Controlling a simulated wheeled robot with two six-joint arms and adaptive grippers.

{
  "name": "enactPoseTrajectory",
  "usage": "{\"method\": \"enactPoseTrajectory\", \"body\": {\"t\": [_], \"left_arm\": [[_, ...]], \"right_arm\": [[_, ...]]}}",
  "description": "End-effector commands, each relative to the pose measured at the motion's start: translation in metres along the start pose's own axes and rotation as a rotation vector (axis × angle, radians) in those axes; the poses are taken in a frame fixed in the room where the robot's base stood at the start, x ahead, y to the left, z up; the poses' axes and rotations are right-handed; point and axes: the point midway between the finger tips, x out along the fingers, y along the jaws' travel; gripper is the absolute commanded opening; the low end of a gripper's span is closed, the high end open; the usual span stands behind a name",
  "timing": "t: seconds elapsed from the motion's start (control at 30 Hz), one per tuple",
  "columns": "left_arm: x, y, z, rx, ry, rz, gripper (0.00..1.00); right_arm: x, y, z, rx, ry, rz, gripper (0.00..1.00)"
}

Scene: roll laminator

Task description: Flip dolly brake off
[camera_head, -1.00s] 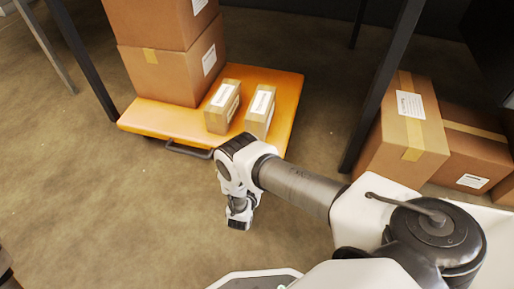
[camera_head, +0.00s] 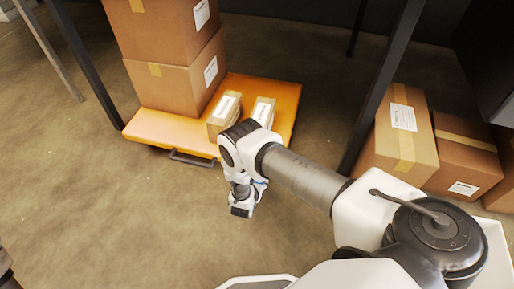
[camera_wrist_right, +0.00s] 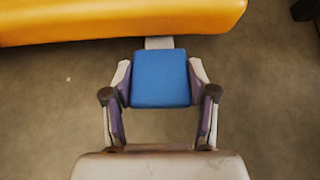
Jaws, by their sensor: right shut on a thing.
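The orange dolly (camera_head: 160,125) stands on the floor at upper left; its edge (camera_wrist_right: 120,22) crosses the top of the right wrist view. A blue brake pedal (camera_wrist_right: 160,80) on a short grey stem (camera_wrist_right: 159,43) sticks out below that edge. My right gripper (camera_wrist_right: 160,76) is shut on the blue pedal, with one finger at each side of it. In the head view my right wrist hides most of the pedal and the fingers. My left gripper is not in view.
Two large boxes (camera_head: 175,85) are stacked on the dolly, with two small boxes (camera_head: 225,112) (camera_head: 262,112) beside them. A black handle (camera_head: 190,158) sits at its front edge. Dark table legs (camera_head: 385,85) and more boxes (camera_head: 402,135) stand at right. The floor at left is clear.

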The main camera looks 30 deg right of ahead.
Motion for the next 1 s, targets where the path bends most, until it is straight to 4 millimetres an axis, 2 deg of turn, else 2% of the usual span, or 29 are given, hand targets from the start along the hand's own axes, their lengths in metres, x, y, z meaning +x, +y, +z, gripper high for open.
{"method": "enactPoseTrajectory", "body": {"t": [0.03, 0.07, 0.1, 0.47, 0.57, 0.9, 1.0], "left_arm": [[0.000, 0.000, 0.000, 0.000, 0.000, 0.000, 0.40], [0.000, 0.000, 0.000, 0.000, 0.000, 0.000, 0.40], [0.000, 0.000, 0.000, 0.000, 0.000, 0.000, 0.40], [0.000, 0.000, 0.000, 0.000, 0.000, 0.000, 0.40], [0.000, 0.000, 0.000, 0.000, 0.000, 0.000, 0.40], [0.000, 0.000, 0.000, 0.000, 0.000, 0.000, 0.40], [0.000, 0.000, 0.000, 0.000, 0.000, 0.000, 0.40]], "right_arm": [[0.001, 0.001, 0.003, 0.004, -0.005, 0.000, 0.68], [0.001, 0.001, 0.003, 0.003, -0.005, 0.000, 0.79], [0.001, 0.001, 0.003, 0.003, -0.004, 0.000, 0.83], [-0.004, 0.001, 0.001, 0.001, -0.002, 0.001, 0.83], [-0.019, 0.002, 0.001, 0.000, -0.001, 0.002, 0.83], [-0.101, 0.002, 0.001, 0.000, -0.003, 0.003, 0.83], [-0.114, 0.001, 0.001, 0.001, -0.003, 0.002, 0.83]]}}
